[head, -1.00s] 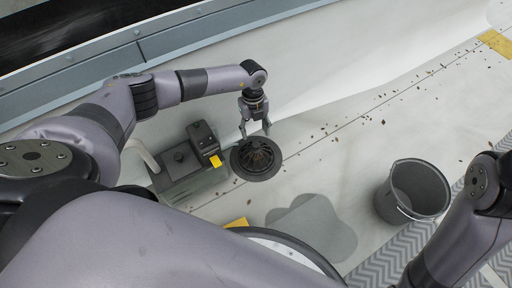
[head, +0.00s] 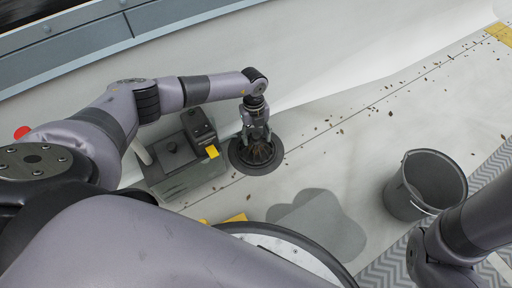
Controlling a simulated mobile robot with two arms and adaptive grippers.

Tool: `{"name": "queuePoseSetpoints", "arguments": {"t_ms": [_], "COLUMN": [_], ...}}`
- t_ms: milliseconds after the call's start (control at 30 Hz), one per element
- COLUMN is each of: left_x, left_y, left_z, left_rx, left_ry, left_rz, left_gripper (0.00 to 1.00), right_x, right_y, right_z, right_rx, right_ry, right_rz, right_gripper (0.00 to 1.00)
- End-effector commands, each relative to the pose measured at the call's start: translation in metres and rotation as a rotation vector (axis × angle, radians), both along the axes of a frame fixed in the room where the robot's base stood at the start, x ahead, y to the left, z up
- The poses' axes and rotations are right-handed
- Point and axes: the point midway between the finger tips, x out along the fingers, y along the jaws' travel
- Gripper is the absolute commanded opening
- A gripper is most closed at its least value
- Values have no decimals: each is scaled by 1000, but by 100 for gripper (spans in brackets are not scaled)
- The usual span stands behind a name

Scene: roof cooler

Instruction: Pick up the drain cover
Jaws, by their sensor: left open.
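The drain cover (head: 262,154) is a dark, ribbed dome. It sits in a round dark drain flange (head: 240,166) on the pale roof, in the middle of the head view. My left gripper (head: 258,142) points down right at the dome, with its open fingers around or just over the top of it. I cannot tell whether the fingers touch the ribs. Part of the dome is hidden behind the gripper. My right arm comes in at the lower right, and its gripper is out of the picture.
A grey box-shaped device (head: 180,160) with a yellow tag stands just left of the drain. A grey bucket (head: 425,183) stands at the right by a grey patterned walkway mat (head: 380,262). Leaf debris (head: 340,131) is scattered along a seam. A parapet (head: 100,38) runs along the back.

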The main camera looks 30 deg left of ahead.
Motion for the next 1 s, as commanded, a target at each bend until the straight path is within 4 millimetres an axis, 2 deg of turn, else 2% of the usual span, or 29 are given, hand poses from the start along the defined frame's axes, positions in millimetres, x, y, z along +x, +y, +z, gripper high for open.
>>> {"name": "queuePoseSetpoints", "arguments": {"t_ms": [267,1000], "left_x": [0,-1], "left_y": [0,0], "left_z": [-1,-2], "left_rx": [-1,1], "left_ry": [-1,1], "left_rz": [0,1], "left_gripper": [53,3], "right_x": [-1,-1], "right_y": [0,0], "right_z": [0,-1], "right_rx": [0,0], "right_ry": [-2,-2], "right_rz": [0,0], "right_gripper": [40,40]}}
